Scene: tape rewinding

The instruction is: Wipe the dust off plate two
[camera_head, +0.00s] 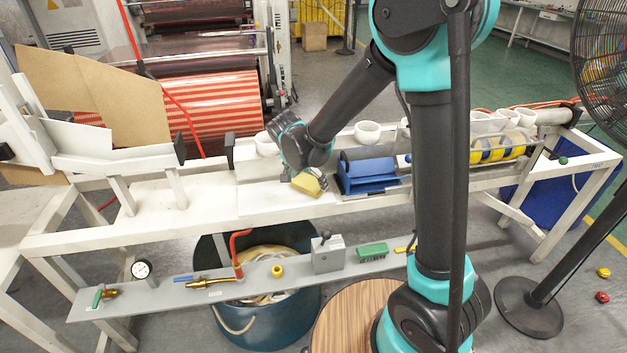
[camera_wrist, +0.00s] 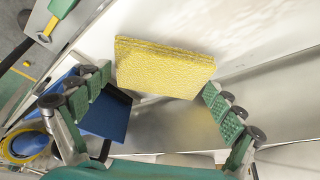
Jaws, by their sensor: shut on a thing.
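My gripper (camera_head: 306,176) is shut on a yellow sponge (camera_head: 309,184); in the wrist view the sponge (camera_wrist: 160,68) sits between the two green-padded fingers (camera_wrist: 158,84). The sponge is tilted and low over the bench, just left of the blue device. I cannot tell whether it touches the surface. Under and left of it is a white plate (camera_head: 275,203) on the bench. In the wrist view a whitish, dusty-looking surface (camera_wrist: 240,30) lies beyond the sponge and a grey metal plate (camera_wrist: 260,98) below it. No number marks show, so I cannot tell which is plate two.
A blue device with a dark roller (camera_head: 368,172) stands right of my gripper. White rings (camera_head: 367,132) line the back of the bench. A lower grey shelf (camera_head: 215,290) carries a gauge, valves and small parts. The left bench top (camera_head: 150,210) is mostly clear.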

